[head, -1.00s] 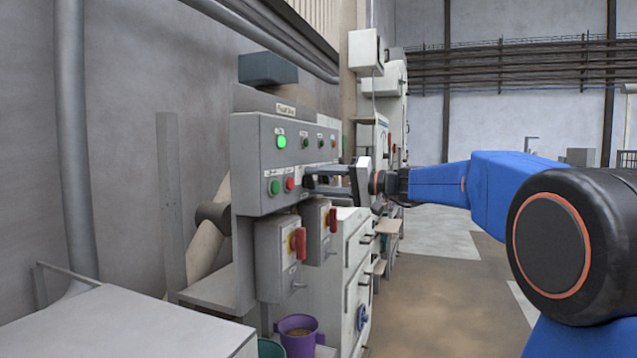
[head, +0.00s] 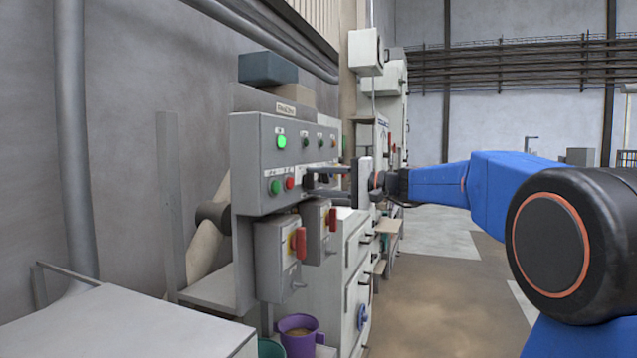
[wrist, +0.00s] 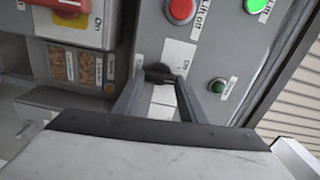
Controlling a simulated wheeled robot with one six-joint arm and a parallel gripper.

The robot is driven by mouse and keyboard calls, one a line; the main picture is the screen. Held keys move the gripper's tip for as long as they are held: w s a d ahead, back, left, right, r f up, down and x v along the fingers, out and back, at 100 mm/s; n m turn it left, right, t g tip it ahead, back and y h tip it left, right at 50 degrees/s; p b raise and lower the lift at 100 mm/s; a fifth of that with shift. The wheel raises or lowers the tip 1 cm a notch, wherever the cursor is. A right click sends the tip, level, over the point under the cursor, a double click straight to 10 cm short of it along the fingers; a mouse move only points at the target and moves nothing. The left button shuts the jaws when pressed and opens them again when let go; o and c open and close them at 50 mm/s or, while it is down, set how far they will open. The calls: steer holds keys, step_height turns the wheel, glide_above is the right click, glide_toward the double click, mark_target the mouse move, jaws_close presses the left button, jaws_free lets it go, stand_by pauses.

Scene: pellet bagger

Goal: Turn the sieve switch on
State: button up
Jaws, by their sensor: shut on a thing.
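The grey control panel (head: 262,150) stands left of the middle in the head view. A black rotary knob (wrist: 160,70), which I take as the sieve switch, sits on it over pale labels in the wrist view. My gripper (head: 309,180) reaches the panel from the right, and its two fingertips meet at the knob, also in the wrist view (wrist: 160,80). It is shut on the knob. The fingers cover part of the knob and its labels, so its exact setting cannot be read.
The red lift-off button (wrist: 181,10) and a small dark green lamp (wrist: 217,86) are close to the fingers. Below the panel are two switch boxes with red handles (head: 299,243) (head: 332,217). A purple bucket (head: 298,333) stands lower. Open floor lies right.

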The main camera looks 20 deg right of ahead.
steer(key=m, duration=0.6)
steer(key=shift+f+m, duration=0.2)
steer(key=shift+m, duration=0.1)
stand_by(0.3)
steer(key=o, duration=1.1)
steer(key=shift+c, duration=0.2)
steer(key=v, duration=1.7)
steer(key=shift+s+d, duration=0.15)
